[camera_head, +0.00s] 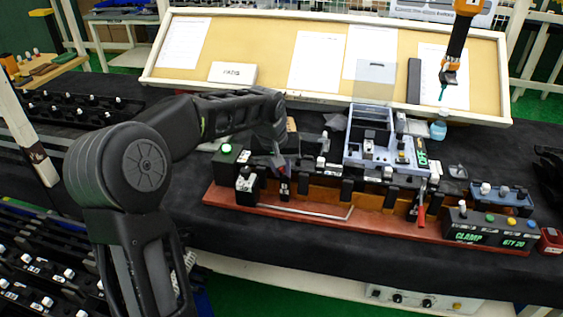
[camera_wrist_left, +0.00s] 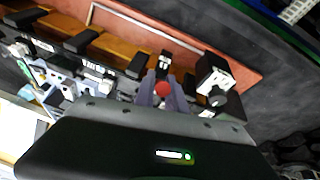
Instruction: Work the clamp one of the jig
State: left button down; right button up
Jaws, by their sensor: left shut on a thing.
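The jig (camera_head: 325,209) is a long red-brown base with black clamps and blocks, lying along the dark table. My left gripper (camera_head: 279,163) is over its left part, beside a small black block with a green-lit button (camera_head: 226,149). In the left wrist view my gripper (camera_wrist_left: 163,93) has its grey fingers on either side of a red knob (camera_wrist_left: 162,88), and is shut on it. The knob's lever is hidden. Another clamp handle, red (camera_head: 421,215), hangs at the jig's right. A grey-blue fixture (camera_head: 372,152) stands behind the jig's middle. My right gripper is not in view.
A control box reading CLAMP (camera_head: 485,229) stands at the right, with a small red box (camera_head: 550,241) beside it. A tilted board (camera_head: 270,50) with papers spans the back. An orange-and-black tool (camera_head: 455,50) hangs at upper right.

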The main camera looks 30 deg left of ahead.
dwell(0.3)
pick_arm(q)
jog(key=c, duration=1.4)
grip_release()
jog(key=shift+b+v, duration=0.75)
jog(key=shift+v, duration=3.15)
